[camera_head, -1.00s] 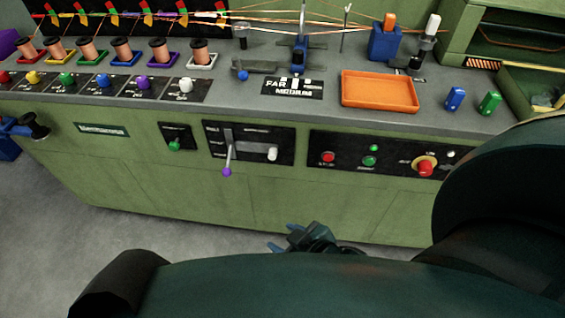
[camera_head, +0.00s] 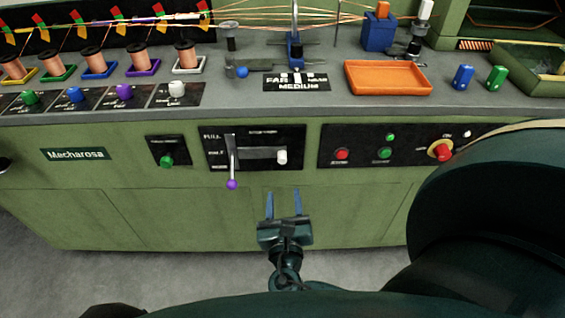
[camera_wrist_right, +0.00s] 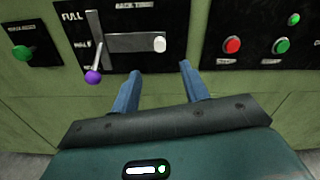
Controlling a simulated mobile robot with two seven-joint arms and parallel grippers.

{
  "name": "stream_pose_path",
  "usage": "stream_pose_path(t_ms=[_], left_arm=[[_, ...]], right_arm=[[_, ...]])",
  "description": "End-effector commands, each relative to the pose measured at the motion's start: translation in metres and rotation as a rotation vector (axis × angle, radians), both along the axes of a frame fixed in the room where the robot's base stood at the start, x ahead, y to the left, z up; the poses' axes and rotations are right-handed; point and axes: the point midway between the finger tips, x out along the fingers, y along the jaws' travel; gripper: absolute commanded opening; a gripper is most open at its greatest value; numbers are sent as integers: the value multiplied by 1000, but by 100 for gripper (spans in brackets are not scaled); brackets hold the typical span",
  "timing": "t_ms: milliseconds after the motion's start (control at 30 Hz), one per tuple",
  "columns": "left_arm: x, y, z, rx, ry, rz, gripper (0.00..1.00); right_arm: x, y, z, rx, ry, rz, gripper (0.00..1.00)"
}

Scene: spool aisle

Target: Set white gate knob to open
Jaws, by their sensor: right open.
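The white knob (camera_head: 177,88) stands on a small black plate at the right end of a row of coloured knobs on the bench top, in front of a spool with a white tray. The print on its plate is too small to read. My right gripper (camera_head: 284,193) is open and empty in front of the green cabinet, below and to the right of that knob. In the right wrist view its blue fingers (camera_wrist_right: 160,71) are apart, below a front panel with a white slider knob (camera_wrist_right: 160,44). My left gripper is not in view.
A lever with a purple ball (camera_head: 232,184) sticks out of the front panel, left of my right gripper. Red and green buttons (camera_head: 384,153) are to the right. An orange tray (camera_head: 388,90) sits on the bench. Purple (camera_head: 124,91) and blue knobs stand left of the white one.

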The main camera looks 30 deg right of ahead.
Motion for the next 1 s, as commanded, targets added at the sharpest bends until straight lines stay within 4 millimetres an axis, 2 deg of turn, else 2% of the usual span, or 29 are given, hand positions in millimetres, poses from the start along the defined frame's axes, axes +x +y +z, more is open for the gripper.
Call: stream_pose_path(t_ms=[300,500,700,1000], left_arm=[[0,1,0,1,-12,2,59],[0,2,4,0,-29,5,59],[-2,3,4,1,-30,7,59],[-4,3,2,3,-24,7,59]], right_arm=[[56,-35,1,1,-4,-2,45],[86,-53,0,5,-2,-1,45],[100,-62,0,7,0,-2,45],[102,-63,0,8,0,-1,45]])
